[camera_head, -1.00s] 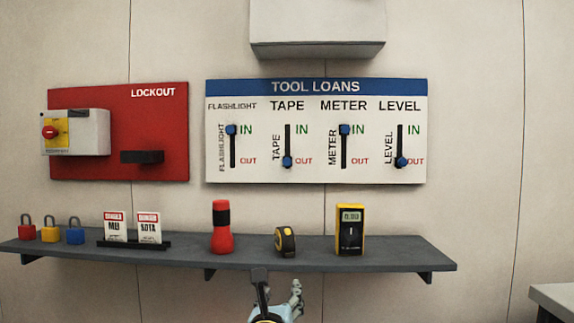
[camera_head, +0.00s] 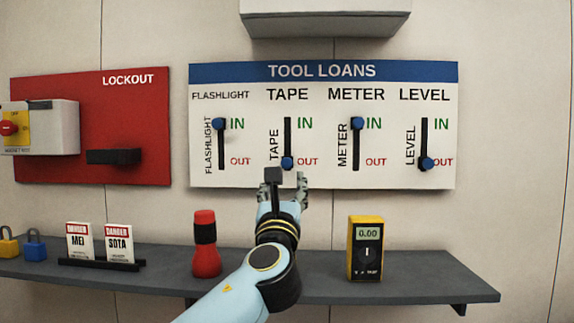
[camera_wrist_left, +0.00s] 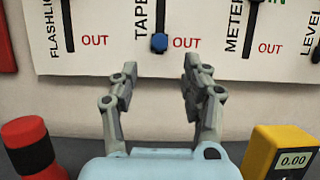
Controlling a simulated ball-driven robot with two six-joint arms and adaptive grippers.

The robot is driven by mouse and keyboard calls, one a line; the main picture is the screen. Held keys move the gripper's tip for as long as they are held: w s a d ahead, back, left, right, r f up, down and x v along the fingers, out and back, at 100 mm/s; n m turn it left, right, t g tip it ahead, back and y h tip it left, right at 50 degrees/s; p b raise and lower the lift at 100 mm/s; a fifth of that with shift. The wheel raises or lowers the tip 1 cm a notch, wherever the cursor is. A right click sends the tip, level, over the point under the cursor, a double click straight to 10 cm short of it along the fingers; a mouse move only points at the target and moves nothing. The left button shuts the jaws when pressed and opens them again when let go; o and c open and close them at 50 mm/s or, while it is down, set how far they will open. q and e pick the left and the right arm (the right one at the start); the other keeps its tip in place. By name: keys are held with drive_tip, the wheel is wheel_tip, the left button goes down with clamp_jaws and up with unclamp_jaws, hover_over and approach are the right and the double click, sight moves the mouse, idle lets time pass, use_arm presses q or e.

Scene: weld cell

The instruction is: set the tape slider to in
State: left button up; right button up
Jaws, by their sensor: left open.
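The tape slider's blue knob (camera_head: 287,162) is at the bottom of its slot, at OUT, on the white TOOL LOANS board (camera_head: 390,178). It also shows in the left wrist view (camera_wrist_left: 159,42). My left gripper (camera_head: 288,180) is open and empty, just below the tape knob in the head view. In the left wrist view its two fingers (camera_wrist_left: 158,75) stand apart, with the knob above and between their tips. I cannot tell how far the tips are from the board. The tape measure is hidden, probably behind my left arm. My right gripper is not in view.
The flashlight knob (camera_head: 218,124) and meter knob (camera_head: 357,124) are at IN; the level knob (camera_head: 426,163) is at OUT. A grey shelf (camera_head: 430,270) below holds a red flashlight (camera_head: 206,250) and a yellow meter (camera_head: 366,255). A red lockout board (camera_head: 140,130) hangs left.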

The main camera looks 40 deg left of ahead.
sight(287, 165)
use_arm(q)
drive_tip(key=x, duration=0.3)
drive_tip(key=shift+w+a+r+p, duration=0.15)
drive_tip(key=shift+r+p, duration=0.15)
drive_tip(key=shift+r, duration=0.1)
drive_tip(key=x, duration=0.4)
drive_tip(key=shift+w+a+f, duration=0.1)
drive_tip(key=shift+f, duration=0.05)
drive_tip(key=shift+w+a, duration=0.3)
drive_tip(key=shift+w, duration=0.05)
drive_tip(key=c, duration=0.9)
clamp_jaws()
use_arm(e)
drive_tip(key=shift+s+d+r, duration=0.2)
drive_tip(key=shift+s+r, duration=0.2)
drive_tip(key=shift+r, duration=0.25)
